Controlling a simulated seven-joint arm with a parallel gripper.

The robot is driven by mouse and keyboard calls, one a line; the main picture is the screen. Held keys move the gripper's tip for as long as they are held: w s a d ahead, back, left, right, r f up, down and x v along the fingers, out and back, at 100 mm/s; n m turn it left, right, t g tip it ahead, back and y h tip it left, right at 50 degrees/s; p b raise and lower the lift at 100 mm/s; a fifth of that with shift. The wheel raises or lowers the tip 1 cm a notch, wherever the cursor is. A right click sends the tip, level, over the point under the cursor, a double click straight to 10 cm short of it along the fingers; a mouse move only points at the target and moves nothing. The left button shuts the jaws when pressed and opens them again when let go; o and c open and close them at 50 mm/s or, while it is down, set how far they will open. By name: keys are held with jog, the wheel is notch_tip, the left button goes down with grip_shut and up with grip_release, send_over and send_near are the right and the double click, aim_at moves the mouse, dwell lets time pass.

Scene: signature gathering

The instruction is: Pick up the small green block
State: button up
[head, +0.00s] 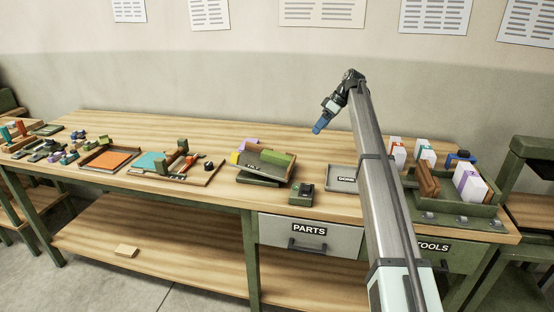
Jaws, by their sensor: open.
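My gripper (319,127) is held in the air above the back of the workbench, right of centre, with its blue end pointing down and left. It is open and touches nothing that I can see. A green block (279,158) lies in a tilted olive tray (262,167) at mid-bench, below and left of my gripper. A yellow piece (234,158) and a purple piece (248,144) are at the same tray. A smaller green piece (103,139) lies among small parts at the left. I cannot tell which green piece is the small block.
A flat grey tray (342,186) and a dark green box (300,194) lie near the front edge. An olive organizer (452,211) with cards stands at the right. An orange-floored tray (110,158) lies left. Bare bench (225,130) shows along the back.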

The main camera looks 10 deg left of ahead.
jog(key=s+a+n+g, duration=0.1)
jog(key=s+a+n, duration=0.2)
jog(key=a, duration=0.5)
send_near(278, 154)
jog(key=f, duration=0.1)
jog(key=s+a+f, duration=0.1)
jog(key=f, duration=0.1)
jog(key=shift+s+a, duration=0.15)
jog(key=shift+a, duration=0.05)
jog(key=shift+x, duration=3)
jog(key=shift+w, duration=0.2)
jog(key=c, duration=1.2)
jog(key=shift+r, duration=0.1)
